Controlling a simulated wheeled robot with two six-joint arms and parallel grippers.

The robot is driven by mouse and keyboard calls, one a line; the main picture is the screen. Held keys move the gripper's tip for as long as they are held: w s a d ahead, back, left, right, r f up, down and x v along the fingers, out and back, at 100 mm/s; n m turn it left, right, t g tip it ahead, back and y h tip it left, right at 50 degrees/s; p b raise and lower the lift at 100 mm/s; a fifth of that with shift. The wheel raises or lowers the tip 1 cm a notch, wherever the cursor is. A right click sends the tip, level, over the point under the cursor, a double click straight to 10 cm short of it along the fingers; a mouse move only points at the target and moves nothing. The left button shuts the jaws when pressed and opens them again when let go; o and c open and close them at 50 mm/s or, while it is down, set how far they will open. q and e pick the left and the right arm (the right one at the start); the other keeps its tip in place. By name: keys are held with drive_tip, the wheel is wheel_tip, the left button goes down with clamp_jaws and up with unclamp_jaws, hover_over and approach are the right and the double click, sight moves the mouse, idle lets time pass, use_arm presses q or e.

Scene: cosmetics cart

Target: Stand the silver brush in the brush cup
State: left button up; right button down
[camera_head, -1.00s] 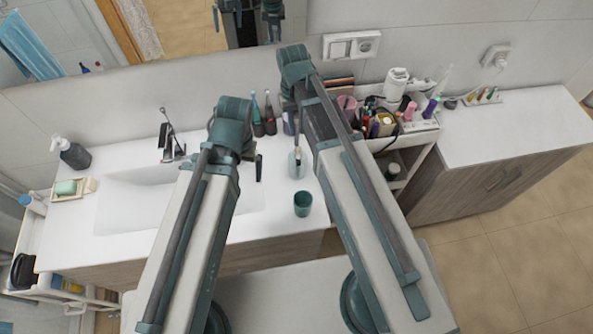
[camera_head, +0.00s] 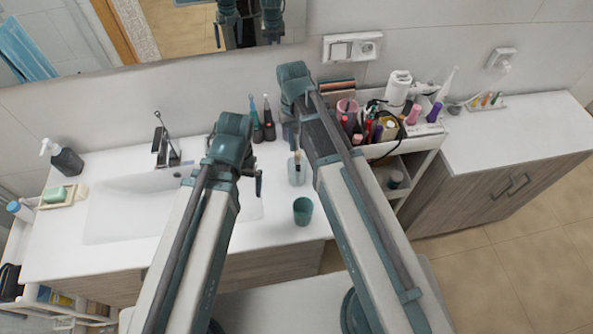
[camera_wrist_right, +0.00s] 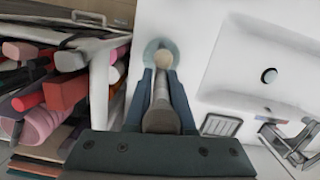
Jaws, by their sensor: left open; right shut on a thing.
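My right gripper (camera_wrist_right: 163,92) is shut on the silver brush (camera_wrist_right: 160,100), a grey metallic piece with a beige tip. The brush points away from the wrist camera, and its tip overlaps a round pale-teal rim (camera_wrist_right: 152,48). I cannot tell whether the tip is inside or above that rim. In the head view a dark teal cup (camera_head: 303,211) stands on the counter right of the sink. Behind it is a pale, see-through vessel (camera_head: 297,172), with the brush showing at its top. The right gripper is mostly hidden by its arm there. My left gripper (camera_head: 259,182) is open and empty near the sink's right edge.
The sink (camera_head: 110,215) lies left, with a tap (camera_head: 163,150) behind. Two dark-based toothbrushes (camera_head: 268,125) stand near the wall. A cosmetics cart (camera_head: 405,145), crowded with bottles, stands right of my right arm.

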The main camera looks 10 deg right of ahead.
drive_tip(key=shift+f+b, duration=4.55)
drive_tip(key=shift+f, duration=0.3)
drive_tip(key=shift+f, duration=0.2)
drive_tip(key=c, duration=1)
unclamp_jaws()
drive_tip(key=shift+c, duration=0.2)
drive_tip(key=shift+r, duration=0.1)
